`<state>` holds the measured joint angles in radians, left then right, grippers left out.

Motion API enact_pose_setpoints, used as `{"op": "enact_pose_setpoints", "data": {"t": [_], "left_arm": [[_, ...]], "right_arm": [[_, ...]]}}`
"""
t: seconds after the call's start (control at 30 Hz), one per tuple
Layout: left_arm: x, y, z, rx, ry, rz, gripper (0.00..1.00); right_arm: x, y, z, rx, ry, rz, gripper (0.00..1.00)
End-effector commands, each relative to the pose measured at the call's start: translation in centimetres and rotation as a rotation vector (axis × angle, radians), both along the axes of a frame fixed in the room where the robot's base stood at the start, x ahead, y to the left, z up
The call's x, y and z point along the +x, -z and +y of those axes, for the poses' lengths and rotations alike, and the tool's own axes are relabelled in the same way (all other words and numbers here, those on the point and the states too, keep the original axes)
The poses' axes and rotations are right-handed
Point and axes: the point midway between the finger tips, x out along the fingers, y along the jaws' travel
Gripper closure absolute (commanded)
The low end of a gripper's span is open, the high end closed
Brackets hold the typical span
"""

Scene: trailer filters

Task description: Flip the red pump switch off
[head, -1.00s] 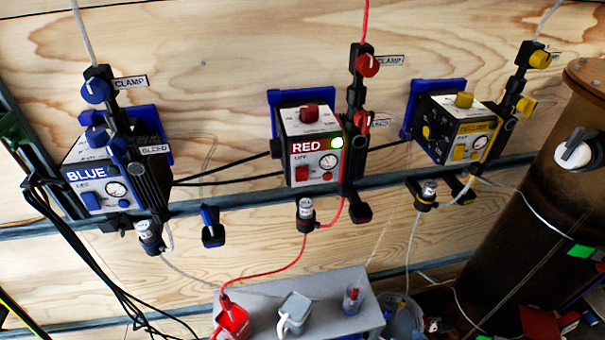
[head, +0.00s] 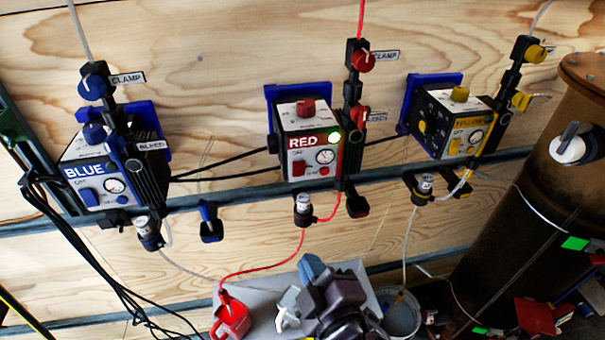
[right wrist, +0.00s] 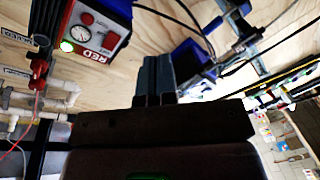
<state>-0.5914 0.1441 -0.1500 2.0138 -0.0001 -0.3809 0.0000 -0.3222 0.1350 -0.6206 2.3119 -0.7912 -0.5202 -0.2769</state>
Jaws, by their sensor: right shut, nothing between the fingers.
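The red pump box (head: 302,115) is on the plywood wall in the middle of the head view, with a RED label and a lit green light (head: 334,136). Its red switch (head: 298,168) is under the label, left of the gauge. My right gripper (head: 312,268) is shut and empty, below the box and apart from it, over the grey shelf. In the right wrist view, the shut fingers (right wrist: 155,78) point up the picture. The box shows upper left there, turned over, with its red switch (right wrist: 110,40) in sight. My left gripper is out of view.
The blue pump (head: 90,170) is at left and the yellow pump (head: 450,125) at right. A red hose (head: 270,268) runs down to a red jug (head: 232,316) on the grey shelf (head: 262,300). A rusty cylinder (head: 520,200) stands at right.

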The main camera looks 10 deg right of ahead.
Motion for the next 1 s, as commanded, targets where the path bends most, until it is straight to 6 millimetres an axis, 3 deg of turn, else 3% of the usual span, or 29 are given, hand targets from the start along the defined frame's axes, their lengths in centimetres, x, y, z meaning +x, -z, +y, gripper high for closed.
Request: {"op": "enact_pose_setpoints", "data": {"t": [0.2, 0.4, 0.6, 1.0], "left_arm": [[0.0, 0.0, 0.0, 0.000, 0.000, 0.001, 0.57], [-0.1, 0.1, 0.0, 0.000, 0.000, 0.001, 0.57], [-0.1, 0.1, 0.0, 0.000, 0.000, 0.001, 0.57], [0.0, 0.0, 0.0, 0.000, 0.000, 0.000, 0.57]], "right_arm": [[-1.4, -5.2, 0.6, -0.288, 0.059, -0.168, 1.00], [-2.0, -7.5, -0.6, -0.521, 0.154, -0.246, 1.00], [-2.0, -7.6, -1.1, -0.631, 0.184, -0.250, 1.00], [-1.9, -7.6, -1.0, -0.636, 0.183, -0.250, 1.00]]}}
